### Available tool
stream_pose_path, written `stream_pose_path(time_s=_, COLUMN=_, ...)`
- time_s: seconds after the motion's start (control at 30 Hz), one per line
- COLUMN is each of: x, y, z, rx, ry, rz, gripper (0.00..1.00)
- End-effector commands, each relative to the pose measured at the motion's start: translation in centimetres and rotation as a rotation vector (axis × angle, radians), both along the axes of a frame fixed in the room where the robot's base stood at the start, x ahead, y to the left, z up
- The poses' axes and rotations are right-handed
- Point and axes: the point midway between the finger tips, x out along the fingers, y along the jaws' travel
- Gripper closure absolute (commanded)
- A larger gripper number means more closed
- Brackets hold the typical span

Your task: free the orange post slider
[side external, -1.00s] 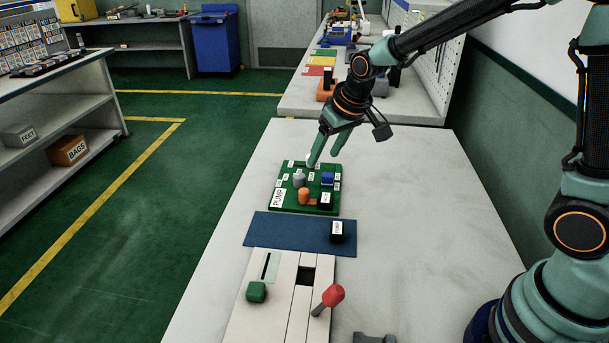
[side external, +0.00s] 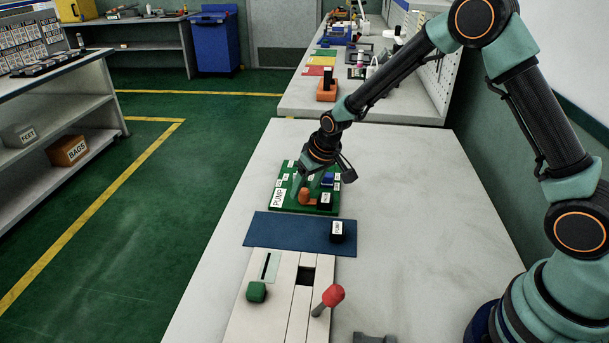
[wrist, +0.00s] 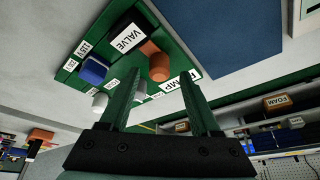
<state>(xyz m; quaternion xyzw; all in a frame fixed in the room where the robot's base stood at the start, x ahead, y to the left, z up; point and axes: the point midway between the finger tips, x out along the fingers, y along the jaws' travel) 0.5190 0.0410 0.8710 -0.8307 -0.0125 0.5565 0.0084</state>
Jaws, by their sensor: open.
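The orange post slider (side external: 304,196) stands on the green board (side external: 300,209) near its front edge, beside a black block (side external: 325,201). In the wrist view the orange post (wrist: 156,63) shows just past the fingertips, roughly between them, with an orange strip toward the block labelled VALVE (wrist: 125,38). My gripper (side external: 309,188) is low over the board, jaws open and empty. Its green fingers blend with the board in the side view. In the wrist view my open gripper (wrist: 160,84) has its fingers wide apart. I cannot tell whether either touches the post.
A blue block (side external: 327,180) and pale posts (wrist: 139,90) stand close on the board. A blue mat (side external: 285,230) with a black block (side external: 337,231) lies in front.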

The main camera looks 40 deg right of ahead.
Motion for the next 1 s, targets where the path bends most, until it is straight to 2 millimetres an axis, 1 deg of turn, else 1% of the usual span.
stream_pose_path(time_s=0.03, x=0.2, y=0.0, z=-0.7, rx=0.0, ry=0.002, rz=0.0, gripper=0.36)
stream_pose_path(time_s=0.1, x=0.5, y=0.0, z=-1.3, rx=-0.001, ry=0.002, rz=0.0, gripper=0.36)
stream_pose_path(time_s=0.23, x=0.8, y=0.0, z=-2.1, rx=-0.001, ry=0.001, rz=0.0, gripper=0.36)
stream_pose_path(time_s=0.6, x=1.0, y=0.0, z=-2.4, rx=-0.001, ry=-0.001, rz=0.0, gripper=0.36)
stream_pose_path(time_s=0.63, x=1.0, y=0.0, z=-2.4, rx=-0.001, ry=-0.001, rz=0.0, gripper=0.44)
stream_pose_path(time_s=0.67, x=1.0, y=0.0, z=-2.4, rx=-0.001, ry=-0.001, rz=0.0, gripper=0.55)
stream_pose_path(time_s=0.7, x=1.0, y=0.0, z=-2.4, rx=-0.001, ry=-0.001, rz=0.0, gripper=0.71)
stream_pose_path(time_s=0.77, x=1.0, y=0.0, z=-2.4, rx=-0.001, ry=0.0, rz=0.0, gripper=0.94)
stream_pose_path(time_s=0.8, x=1.0, y=0.0, z=-2.4, rx=-0.001, ry=0.0, rz=0.0, gripper=1.0)
stream_pose_path(time_s=1.0, x=1.0, y=0.0, z=-2.4, rx=-0.001, ry=0.0, rz=0.0, gripper=1.0)
